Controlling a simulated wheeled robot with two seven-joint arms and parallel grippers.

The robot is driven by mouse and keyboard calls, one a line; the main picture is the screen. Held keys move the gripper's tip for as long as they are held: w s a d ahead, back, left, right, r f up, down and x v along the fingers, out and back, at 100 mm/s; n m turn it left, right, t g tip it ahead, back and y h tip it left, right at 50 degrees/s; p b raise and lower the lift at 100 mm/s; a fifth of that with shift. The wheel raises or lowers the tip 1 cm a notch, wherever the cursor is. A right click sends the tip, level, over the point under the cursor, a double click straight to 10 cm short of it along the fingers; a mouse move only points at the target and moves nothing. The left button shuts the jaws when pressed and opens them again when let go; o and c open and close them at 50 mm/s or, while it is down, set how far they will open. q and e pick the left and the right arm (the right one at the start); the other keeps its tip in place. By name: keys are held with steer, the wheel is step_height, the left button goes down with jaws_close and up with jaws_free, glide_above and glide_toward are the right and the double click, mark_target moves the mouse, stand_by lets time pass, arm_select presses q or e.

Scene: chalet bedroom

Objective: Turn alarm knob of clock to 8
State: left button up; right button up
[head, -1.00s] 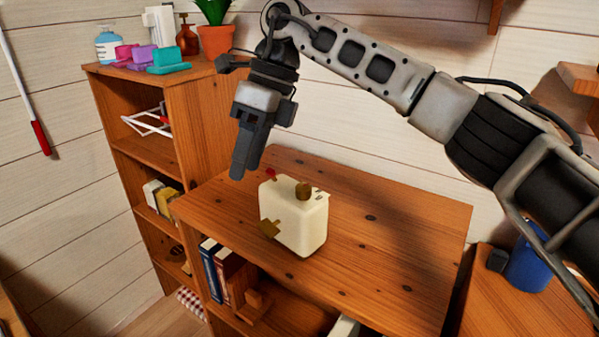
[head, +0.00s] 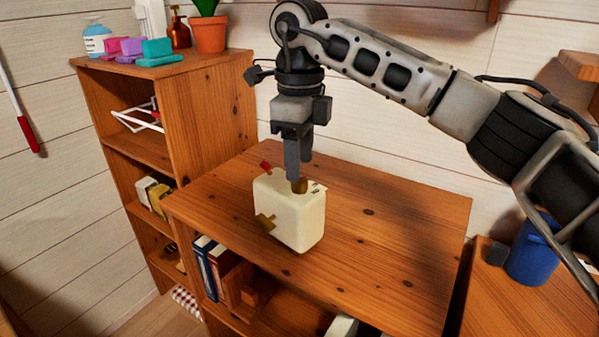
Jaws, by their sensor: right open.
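The cream-coloured clock (head: 290,222) stands upright on the wooden cabinet top. A brass knob (head: 300,187) sits on its top, a red part (head: 265,166) is at the top's back left, and another brass piece (head: 265,222) sticks out of its left side. Any dial or numbers cannot be read from here. My right gripper (head: 297,172) points down over the clock, open, with its fingertips right at the top brass knob. One finger partly covers the knob, and I cannot tell whether they touch. My left gripper is not in view.
The cabinet top (head: 390,240) is clear around the clock. A taller shelf (head: 205,115) stands behind left, with bottles, coloured blocks and a potted plant (head: 209,30) on top. A blue cup (head: 532,250) stands on a lower surface at the right.

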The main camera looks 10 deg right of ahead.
mark_target(299, 185)
step_height(299, 185, down, 2)
steer(key=shift+f, duration=0.75)
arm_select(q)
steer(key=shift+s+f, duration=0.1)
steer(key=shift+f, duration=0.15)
arm_select(e)
steer(key=c, duration=1)
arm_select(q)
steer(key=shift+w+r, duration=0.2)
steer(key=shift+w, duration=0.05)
arm_select(e)
steer(key=shift+m, duration=1)
steer(key=o, duration=1)
